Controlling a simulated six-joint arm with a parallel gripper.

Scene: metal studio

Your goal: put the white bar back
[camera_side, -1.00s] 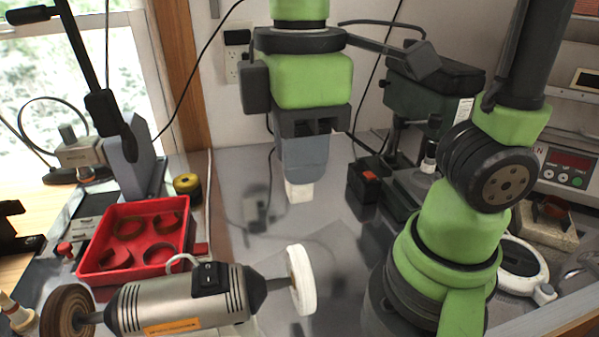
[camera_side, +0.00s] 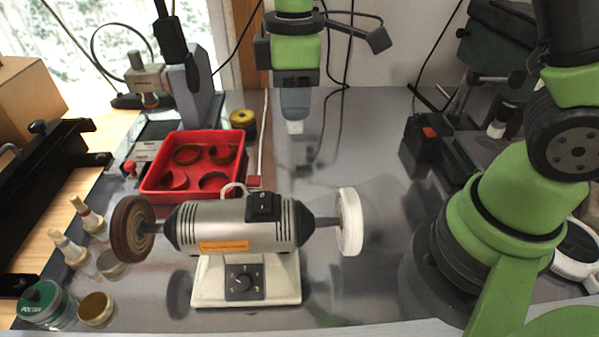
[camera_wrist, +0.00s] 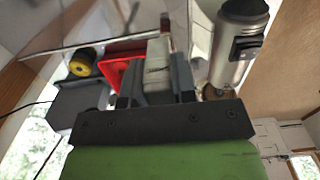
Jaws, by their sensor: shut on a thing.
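The white bar (camera_side: 295,127) shows as a pale block end sticking out below my gripper (camera_side: 295,108) in the side view. My gripper is shut on it and holds it upright, apparently above the bench behind the bench grinder. In the wrist view the bar (camera_wrist: 157,62) is a greyish-white block between the two fingers of my gripper (camera_wrist: 156,78). The fingers hide part of its sides.
The bench grinder (camera_side: 235,225) has a brown wheel and a white wheel (camera_side: 350,222). Dark equipment (camera_side: 428,138) stands at right. Bare bench (camera_side: 365,130) lies between.

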